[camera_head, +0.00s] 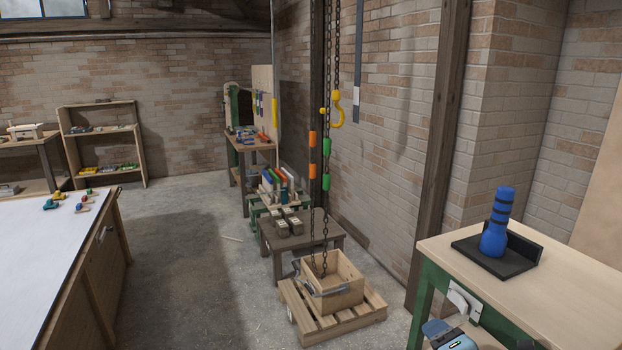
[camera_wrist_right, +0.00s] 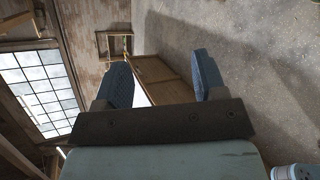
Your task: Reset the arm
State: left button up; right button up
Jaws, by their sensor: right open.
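My right gripper (camera_wrist_right: 163,78) shows in the right wrist view with its two dark blue, ribbed fingers well apart. Nothing is between them; the floor and a wooden cabinet side show behind the gap. In the head view, a pale blue and dark part of what looks like my right arm shows at the bottom edge, in front of the green-legged workbench (camera_head: 540,290). Most of that arm is cut off by the frame. My left gripper is not in view.
A blue bottle-shaped object (camera_head: 496,235) stands on a black stand on the workbench. Chains with a yellow hook (camera_head: 338,110) hang over a wooden crate (camera_head: 345,297) on a pallet (camera_head: 372,312). A white-topped table (camera_head: 40,240) is at left.

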jog(key=s+a+f+m+g+y, duration=0.1)
jog(key=s+f+m, duration=0.25)
jog(key=f, duration=0.25)
jog(key=s+a+f+m+g+y, duration=0.1)
jog(key=s+f+m, duration=0.1)
jog(key=f+m, duration=0.3)
jog(key=s+a+f+m, duration=0.2)
jog(key=f, duration=0.5)
jog(key=s+d+f+m, duration=0.1)
jog(key=s+f+m, duration=0.9)
jog(key=s, duration=0.2)
jog(key=shift+f+g+p, duration=0.2)
jog(key=shift+g+p, duration=0.1)
jog(key=shift+p, duration=0.15)
